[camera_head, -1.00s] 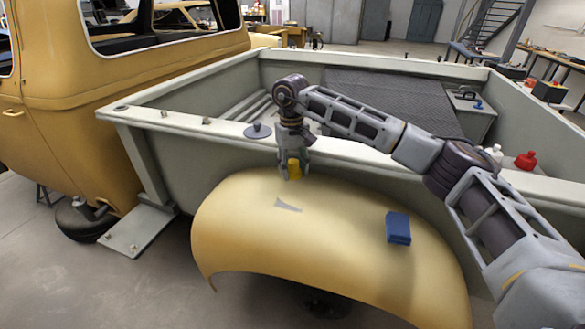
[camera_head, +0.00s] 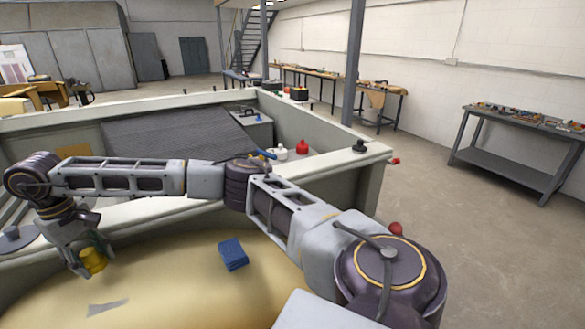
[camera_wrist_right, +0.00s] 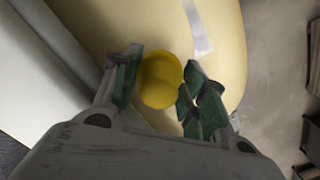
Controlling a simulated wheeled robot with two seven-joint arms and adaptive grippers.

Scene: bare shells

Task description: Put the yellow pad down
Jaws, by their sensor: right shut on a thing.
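The yellow pad (camera_head: 92,261) is a small round yellow piece held in my right gripper (camera_head: 88,262). In the right wrist view the pad (camera_wrist_right: 161,81) sits between the two green-padded fingers of the gripper (camera_wrist_right: 160,92), which are shut on it. The gripper hangs over the left part of the yellow fender (camera_head: 180,285), close to the truck bed's side. I cannot tell whether the pad touches the fender. My left gripper is out of view.
A blue block (camera_head: 233,254) lies on the fender, right of the gripper. A pale grey patch (camera_head: 107,307) marks the fender near the gripper. A white bottle (camera_head: 277,152) and a red bottle (camera_head: 302,147) stand at the bed. A workbench (camera_head: 520,145) stands at right beyond open floor.

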